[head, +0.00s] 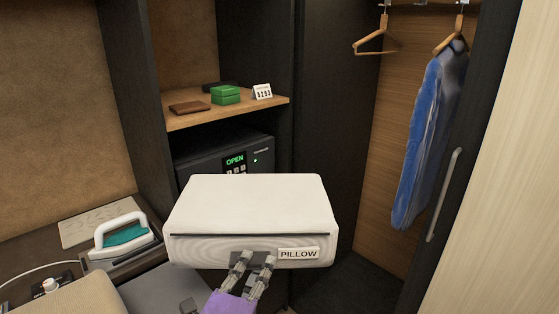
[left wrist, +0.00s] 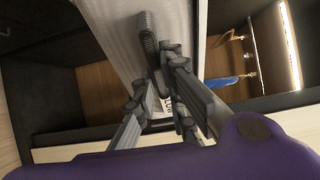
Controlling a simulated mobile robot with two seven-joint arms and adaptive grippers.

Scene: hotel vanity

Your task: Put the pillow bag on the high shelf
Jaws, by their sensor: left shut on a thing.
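The pillow bag (head: 252,202) is a white, box-like soft bag with a dark seam and a PILLOW label on its front. It is held up level in the middle of the head view. My left gripper (head: 250,262) is shut on the front of the bag, beside the label. In the left wrist view the gripper (left wrist: 160,75) pinches the bag (left wrist: 120,30), which fills the upper middle. The high shelf cannot be made out in these frames.
A wooden shelf (head: 222,116) behind holds a green box (head: 226,95), a brown wallet and a price card. A dark safe (head: 205,158) reading OPEN stands below it. An iron (head: 122,238) is at left. A blue garment (head: 428,135) hangs in the wardrobe at right.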

